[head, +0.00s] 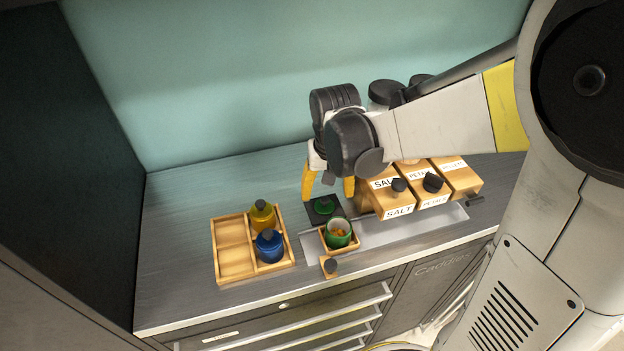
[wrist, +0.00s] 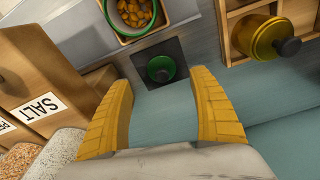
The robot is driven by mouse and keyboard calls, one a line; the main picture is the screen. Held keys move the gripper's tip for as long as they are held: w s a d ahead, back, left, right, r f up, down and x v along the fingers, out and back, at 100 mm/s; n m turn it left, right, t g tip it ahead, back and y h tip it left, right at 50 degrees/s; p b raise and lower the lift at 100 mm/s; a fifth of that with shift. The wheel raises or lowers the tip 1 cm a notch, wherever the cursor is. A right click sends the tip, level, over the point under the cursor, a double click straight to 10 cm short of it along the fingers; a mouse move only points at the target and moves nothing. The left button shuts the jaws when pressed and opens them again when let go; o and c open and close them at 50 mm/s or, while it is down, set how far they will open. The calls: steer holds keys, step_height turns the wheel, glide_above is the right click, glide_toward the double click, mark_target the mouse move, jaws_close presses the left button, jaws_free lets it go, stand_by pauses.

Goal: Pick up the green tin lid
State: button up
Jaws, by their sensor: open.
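The green tin lid (head: 323,206) lies on a dark square pad (head: 314,217) on the counter, just behind the open green tin. In the wrist view the lid (wrist: 161,69) shows a green rim and a dark knob, on the dark pad (wrist: 149,51). My gripper (head: 328,196) is open and empty, with yellow fingers pointing down behind the lid. In the wrist view my gripper (wrist: 158,84) has its fingers spread wide, with the lid ahead of the gap between them, apart from both. The green tin (head: 338,233) holds orange bits and sits in a small wooden tray (head: 352,243).
A wooden tray (head: 232,250) at left holds a yellow tin (head: 262,216) and a blue tin (head: 269,246). Wooden boxes labelled salt (head: 397,201) and petals (head: 430,190) stand at right. The counter's left part is clear.

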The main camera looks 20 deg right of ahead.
mark_target(325, 199)
steer(key=f+b, duration=0.1)
steer(key=f, duration=0.2)
steer(key=f+b, duration=0.1)
steer(key=f, duration=0.1)
steer(key=shift+w+f+b, duration=0.15)
steer(key=shift+w+b, duration=0.2)
steer(key=shift+w, duration=0.05)
steer(key=c, duration=1)
